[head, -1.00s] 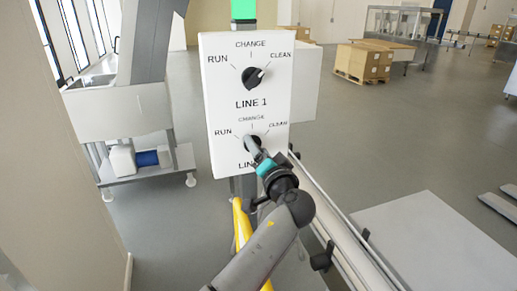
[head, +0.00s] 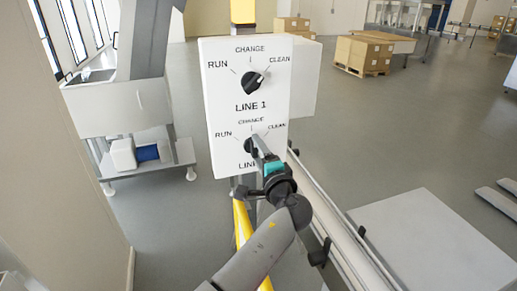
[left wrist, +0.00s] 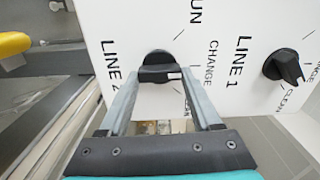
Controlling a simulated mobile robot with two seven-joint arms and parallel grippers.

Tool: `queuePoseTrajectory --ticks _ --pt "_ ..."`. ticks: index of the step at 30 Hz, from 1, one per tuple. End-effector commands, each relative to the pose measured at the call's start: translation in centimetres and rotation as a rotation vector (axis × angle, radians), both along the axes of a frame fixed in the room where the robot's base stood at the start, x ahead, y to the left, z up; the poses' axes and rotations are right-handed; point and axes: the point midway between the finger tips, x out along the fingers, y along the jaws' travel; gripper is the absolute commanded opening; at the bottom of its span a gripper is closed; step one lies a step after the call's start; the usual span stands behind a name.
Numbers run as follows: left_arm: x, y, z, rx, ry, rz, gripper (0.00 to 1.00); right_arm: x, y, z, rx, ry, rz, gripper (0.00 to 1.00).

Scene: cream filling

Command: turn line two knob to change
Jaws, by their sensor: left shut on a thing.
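A white panel (head: 214,110) carries two black knobs with RUN, CHANGE and CLEAN marks. The line 2 knob (head: 249,146) is the lower one, partly hidden by my left gripper (head: 260,150). In the left wrist view, the line 2 knob (left wrist: 158,66) sits between the fingertips of my left gripper (left wrist: 160,75), shut on its raised bar. The bar's white-marked end faces the CHANGE mark in that view. The line 1 knob (head: 252,81) above points toward CLEAN. My right gripper is not in view.
A yellow lamp (head: 243,11) is above the panel. A yellow post (head: 242,225) and a rail (head: 340,222) are below and to the right. A grey machine (head: 120,110) stands at left. Cardboard boxes (head: 364,55) are at the back. Open floor lies right of the panel.

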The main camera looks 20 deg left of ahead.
Motion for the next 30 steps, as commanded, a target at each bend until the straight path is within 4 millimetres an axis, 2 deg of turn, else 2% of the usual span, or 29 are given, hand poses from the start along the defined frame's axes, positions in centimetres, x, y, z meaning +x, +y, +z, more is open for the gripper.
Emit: queuePoseTrajectory --ticks 19,20,27,30 --pt "0.02 0.02 0.01 0.045 0.028 -0.001 0.09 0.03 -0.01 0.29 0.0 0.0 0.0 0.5" --pt "0.02 0.02 0.01 0.045 0.028 0.0 0.68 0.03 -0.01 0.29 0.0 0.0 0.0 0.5" --pt "0.02 0.03 0.01 0.044 0.028 0.0 0.95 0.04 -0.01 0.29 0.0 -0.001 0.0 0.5" --pt "0.02 0.01 0.0 0.044 0.028 0.0 0.95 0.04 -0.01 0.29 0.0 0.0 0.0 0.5"
